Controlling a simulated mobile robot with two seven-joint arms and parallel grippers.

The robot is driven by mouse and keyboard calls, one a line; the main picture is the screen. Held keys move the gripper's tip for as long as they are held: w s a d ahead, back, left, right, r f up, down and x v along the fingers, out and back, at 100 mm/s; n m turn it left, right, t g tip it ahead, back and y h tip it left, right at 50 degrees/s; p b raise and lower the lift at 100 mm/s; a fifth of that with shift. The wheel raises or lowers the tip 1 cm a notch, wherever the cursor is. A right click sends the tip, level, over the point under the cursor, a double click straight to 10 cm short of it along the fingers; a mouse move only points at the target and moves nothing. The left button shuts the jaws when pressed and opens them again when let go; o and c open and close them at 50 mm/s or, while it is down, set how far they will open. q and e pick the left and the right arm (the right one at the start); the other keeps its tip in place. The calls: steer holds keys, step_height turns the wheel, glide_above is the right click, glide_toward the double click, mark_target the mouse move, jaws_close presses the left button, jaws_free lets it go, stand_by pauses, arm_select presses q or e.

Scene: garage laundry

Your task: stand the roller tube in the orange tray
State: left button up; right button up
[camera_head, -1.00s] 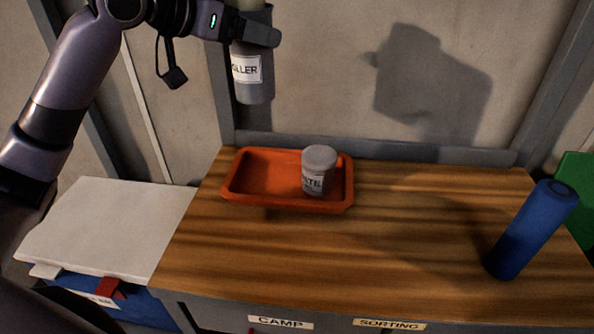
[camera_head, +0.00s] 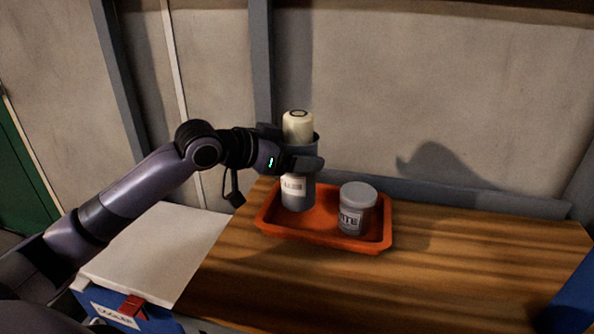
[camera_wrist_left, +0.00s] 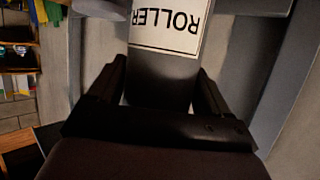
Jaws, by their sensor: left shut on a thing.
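The roller tube (camera_head: 298,196) is a grey cylinder with a white label and a cream roller end standing out of its top. My left gripper (camera_head: 300,158) is shut on it and holds it upright over the left part of the orange tray (camera_head: 377,246). Its bottom shows against the tray's inside; whether it touches the floor of the tray I cannot tell. In the left wrist view the tube (camera_wrist_left: 160,85) sits between the fingers, its ROLLER label upside down. My right gripper is not in view.
The wooden bench top (camera_head: 460,260) is clear to the right, with a blue object (camera_head: 570,305) at the right edge. A white-lidded blue cooler (camera_head: 150,255) stands at left. The wall is close behind.

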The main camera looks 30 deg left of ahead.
arm_select(q)
step_height(320, 180, down, 4)
steer(key=shift+r, duration=0.35)
steer(key=o, duration=1)
steer(key=shift+f, duration=0.2)
steer(key=shift+c, duration=0.2)
steer(key=shift+r, duration=0.15)
steer(key=b+v, duration=0.2)
steer(key=v, duration=1)
steer(key=shift+b, duration=0.4)
